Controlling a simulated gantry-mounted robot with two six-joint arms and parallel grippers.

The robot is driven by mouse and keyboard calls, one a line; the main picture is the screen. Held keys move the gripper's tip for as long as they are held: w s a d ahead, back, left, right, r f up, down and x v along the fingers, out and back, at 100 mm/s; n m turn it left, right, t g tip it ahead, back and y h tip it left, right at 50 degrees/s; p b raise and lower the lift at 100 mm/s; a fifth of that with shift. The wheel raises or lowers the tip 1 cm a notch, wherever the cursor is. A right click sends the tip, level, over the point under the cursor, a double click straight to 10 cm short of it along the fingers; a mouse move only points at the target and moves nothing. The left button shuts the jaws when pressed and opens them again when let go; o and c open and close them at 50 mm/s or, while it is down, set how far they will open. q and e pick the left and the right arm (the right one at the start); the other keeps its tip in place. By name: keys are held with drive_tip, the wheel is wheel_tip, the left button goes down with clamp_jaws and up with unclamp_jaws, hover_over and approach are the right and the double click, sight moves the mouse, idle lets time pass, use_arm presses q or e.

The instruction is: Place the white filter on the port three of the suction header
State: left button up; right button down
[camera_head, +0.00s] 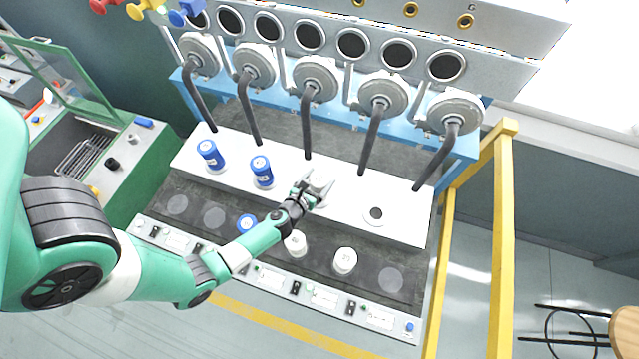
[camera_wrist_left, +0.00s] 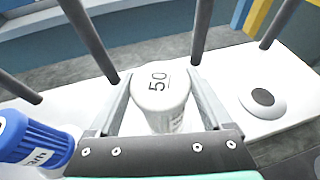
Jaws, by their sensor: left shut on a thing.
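A white filter (camera_head: 320,184) marked "50" is between the fingers of my left gripper (camera_head: 308,192). In the left wrist view the white filter (camera_wrist_left: 161,100) stands upright with a finger on each side. The left gripper is shut on it. It is over the third place from the left on the white suction header (camera_head: 407,205). The gripper hides its base, so I cannot tell if it touches the port. Blue filters (camera_head: 210,155) and (camera_head: 262,171) stand on the first two ports. The fourth port (camera_head: 376,213) is bare with a dark centre. The right gripper is not in view.
Two white filters (camera_head: 345,260) and (camera_head: 295,243) and a blue filter (camera_head: 247,223) stand on the dark strip (camera_head: 366,279) in front. Dark hoses (camera_head: 371,140) hang behind the header. A yellow post frame (camera_head: 503,240) is at the right.

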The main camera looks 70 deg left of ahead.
use_arm(q)
drive_tip(key=shift+s+f, duration=0.1)
drive_tip(key=shift+f, duration=0.55)
drive_tip(key=shift+r, duration=0.2)
drive_tip(key=shift+f, duration=0.1)
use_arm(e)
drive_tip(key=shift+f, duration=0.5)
use_arm(q)
drive_tip(key=o, duration=1.1)
drive_tip(key=shift+f, duration=0.15)
drive_tip(key=shift+o, duration=1.2)
